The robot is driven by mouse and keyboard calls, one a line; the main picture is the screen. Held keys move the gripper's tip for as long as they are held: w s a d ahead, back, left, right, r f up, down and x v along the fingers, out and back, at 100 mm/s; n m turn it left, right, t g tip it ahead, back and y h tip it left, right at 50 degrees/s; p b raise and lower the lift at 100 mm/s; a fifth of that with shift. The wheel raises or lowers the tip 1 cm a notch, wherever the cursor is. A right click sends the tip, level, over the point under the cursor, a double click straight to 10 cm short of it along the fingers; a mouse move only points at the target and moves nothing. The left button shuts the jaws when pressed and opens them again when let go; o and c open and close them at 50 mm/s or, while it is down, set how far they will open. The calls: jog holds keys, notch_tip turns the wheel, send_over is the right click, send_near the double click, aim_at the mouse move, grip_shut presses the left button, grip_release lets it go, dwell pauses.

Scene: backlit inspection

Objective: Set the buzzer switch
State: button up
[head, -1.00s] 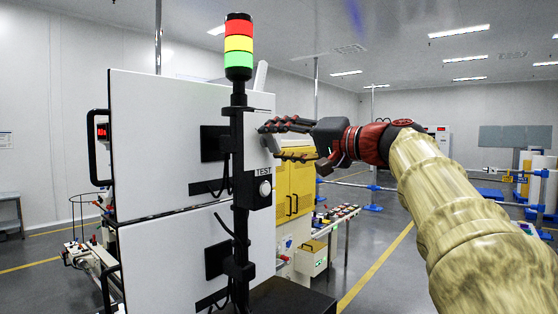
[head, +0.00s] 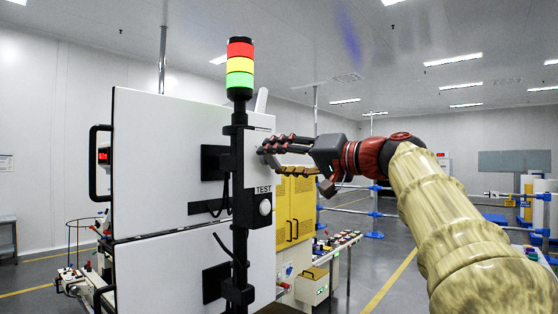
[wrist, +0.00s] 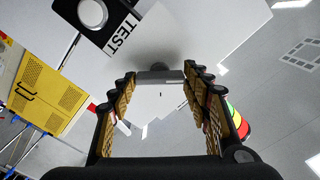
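The button (wrist: 92,13) and label also show at top left in the wrist view. My gripper (head: 268,160) is at the upper part of this box, above the label. In the wrist view its two fingers stand apart, so my gripper (wrist: 160,80) is open. A small grey bar-shaped piece (wrist: 160,75), possibly the buzzer switch, lies between the fingertips against the pale surface. I cannot tell whether the fingers touch it.
A black pole with a red, yellow and green light tower (head: 240,68) stands just left of my gripper. A yellow perforated cabinet (head: 297,210) and a bench of small parts (head: 338,240) are behind.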

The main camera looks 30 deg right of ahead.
jog(key=o, duration=0.5)
jog(key=shift+c, duration=0.2)
jog(key=v, duration=1.2)
